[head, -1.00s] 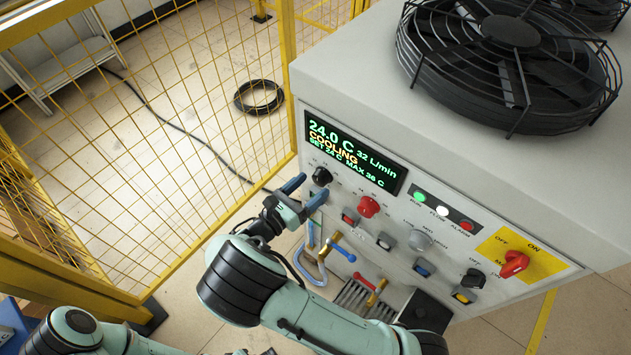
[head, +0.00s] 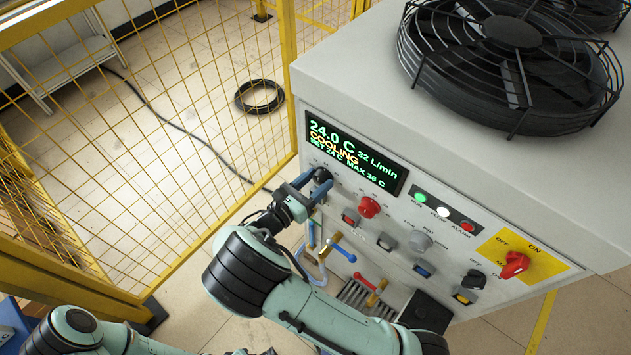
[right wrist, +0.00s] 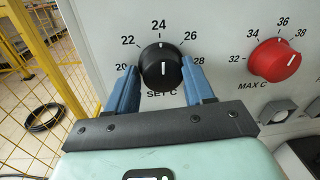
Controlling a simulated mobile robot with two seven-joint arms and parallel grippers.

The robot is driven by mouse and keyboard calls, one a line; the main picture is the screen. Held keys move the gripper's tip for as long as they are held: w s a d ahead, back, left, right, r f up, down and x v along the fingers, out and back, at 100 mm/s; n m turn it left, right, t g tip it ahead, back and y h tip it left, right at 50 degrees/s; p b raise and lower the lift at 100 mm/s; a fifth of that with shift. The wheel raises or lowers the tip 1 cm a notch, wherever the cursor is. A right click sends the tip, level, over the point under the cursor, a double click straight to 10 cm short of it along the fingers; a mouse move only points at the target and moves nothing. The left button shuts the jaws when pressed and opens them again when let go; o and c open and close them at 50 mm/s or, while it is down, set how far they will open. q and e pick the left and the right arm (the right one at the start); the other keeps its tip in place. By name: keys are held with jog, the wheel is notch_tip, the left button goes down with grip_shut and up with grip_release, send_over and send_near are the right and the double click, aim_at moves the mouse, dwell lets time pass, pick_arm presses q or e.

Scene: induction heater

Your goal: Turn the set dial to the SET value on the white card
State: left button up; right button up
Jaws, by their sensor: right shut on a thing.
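The black set dial (right wrist: 161,68) sits on the cabinet's front panel, with "SET C" below it and marks from 20 to 28 around it. Its white pointer line points up, close to 24. The dial also shows in the head view (head: 322,175), just below the display (head: 352,152), which reads 24.0 C, 32 L/min, COOLING, SET 24 C, MAX 36 C. My right gripper (right wrist: 162,84) is shut on the dial, one blue finger on each side; it also shows in the head view (head: 311,183). My left gripper is out of view. I see no white card.
The red MAX C dial (right wrist: 275,59) is right of the set dial. Other switches, lamps and a red main switch (head: 514,264) are further right. Hoses and valves (head: 341,250) sit below the panel. A yellow mesh fence (head: 200,150) stands close on the left.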

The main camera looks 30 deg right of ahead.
jog(key=shift+s+d+m, duration=0.1)
jog(key=shift+m, duration=0.3)
jog(key=m, duration=0.2)
jog(key=shift+m, duration=0.4)
jog(key=m+b, duration=0.1)
jog(key=m, duration=0.3)
jog(key=shift+f+y, duration=0.1)
jog(key=shift+y, duration=0.2)
jog(key=m+b, duration=0.2)
jog(key=m, duration=0.3)
jog(key=shift+s+y+b, duration=0.1)
jog(key=shift+y+b, duration=0.2)
jog(key=shift+b, duration=0.1)
jog(key=shift+m+t+b, duration=0.4)
jog(key=shift+m+b, duration=0.65)
jog(key=shift+m, duration=0.95)
jog(key=o, duration=0.9)
jog(key=shift+o, duration=0.3)
